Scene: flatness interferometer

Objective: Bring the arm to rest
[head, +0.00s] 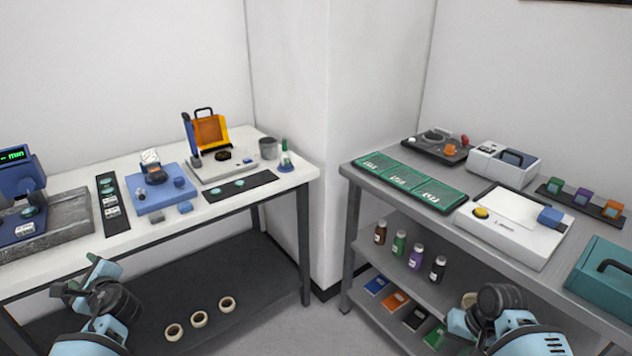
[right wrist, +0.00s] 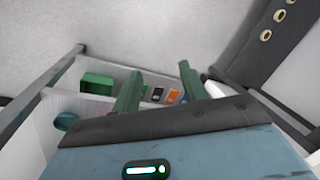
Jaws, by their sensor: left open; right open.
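My left gripper (head: 82,275) is at the lower left of the head view, in front of the white table (head: 150,233). Its fingers are apart with nothing seen between them. My right arm is at the lower right of the head view, in front of the grey shelved bench (head: 365,185); its fingers are hard to make out there. In the right wrist view my right gripper (right wrist: 160,85) shows two green fingers spread apart and empty. Small colored items on a shelf show beyond them. Neither gripper is seen touching anything.
The white table holds an open orange-and-yellow device (head: 208,133) and a blue fixture (head: 160,190). Tape rolls (head: 199,319) lie on its lower shelf. The grey bench holds green mats (head: 412,182), a white instrument (head: 510,230) and a teal case (head: 603,275). Bottles (head: 416,257) stand below.

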